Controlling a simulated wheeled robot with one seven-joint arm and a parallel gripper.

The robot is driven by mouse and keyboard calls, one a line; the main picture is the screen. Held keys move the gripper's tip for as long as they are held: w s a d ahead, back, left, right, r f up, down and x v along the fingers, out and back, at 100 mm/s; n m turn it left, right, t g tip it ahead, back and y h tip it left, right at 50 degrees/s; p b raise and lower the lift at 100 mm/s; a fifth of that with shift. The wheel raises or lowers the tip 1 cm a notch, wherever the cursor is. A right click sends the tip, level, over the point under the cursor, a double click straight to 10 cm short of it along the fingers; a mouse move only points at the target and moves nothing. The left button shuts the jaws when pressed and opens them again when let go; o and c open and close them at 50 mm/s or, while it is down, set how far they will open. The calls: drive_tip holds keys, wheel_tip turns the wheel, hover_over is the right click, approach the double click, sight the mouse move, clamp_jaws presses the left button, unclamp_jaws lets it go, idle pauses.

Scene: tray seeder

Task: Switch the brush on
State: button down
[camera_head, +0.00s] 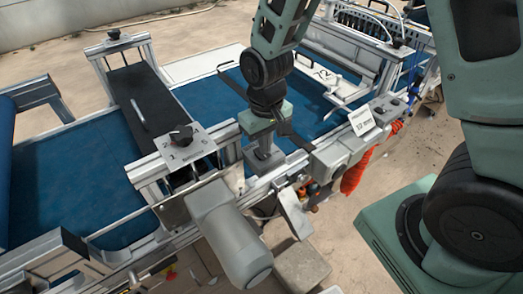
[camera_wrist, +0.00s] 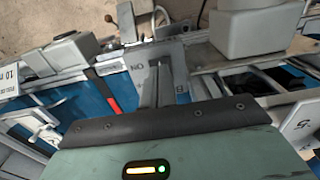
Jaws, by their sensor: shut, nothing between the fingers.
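My gripper (camera_head: 264,150) points down at the machine's near edge, with its fingers together and empty. In the wrist view its fingers (camera_wrist: 157,92) stand over a grey switch plate (camera_wrist: 172,60). The plate carries upside-down lettering that looks like "ON" and a partly covered "B". A small upright piece near the fingertips may be the switch lever, but the fingers hide much of it. I cannot tell whether they touch it or which way it is set. In the head view the gripper covers most of this plate. The brush itself is not clearly made out.
A grey motor housing (camera_head: 228,228) stands at the near side, left of my gripper. A plate with a black knob (camera_head: 181,135) lies to the left. A grey box (camera_head: 340,152) and a white label card (camera_head: 363,121) are to the right. A blue belt (camera_head: 70,175) runs along the machine.

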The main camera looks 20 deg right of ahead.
sight(264, 157)
drive_tip(key=shift+r+p, duration=2.2)
drive_tip(key=shift+r, duration=0.65)
drive_tip(key=s+a+r+n+b, duration=0.2)
drive_tip(key=s+a+b, duration=0.1)
drive_tip(key=s, duration=0.6)
drive_tip(key=s+a+r+n+b, duration=0.2)
drive_tip(key=s+a+n+b, duration=0.1)
drive_tip(key=s, duration=0.6)
drive_tip(key=shift+a+r+n+y+b, duration=0.2)
drive_tip(key=shift+n+y+b, duration=0.1)
drive_tip(key=shift+b, duration=0.6)
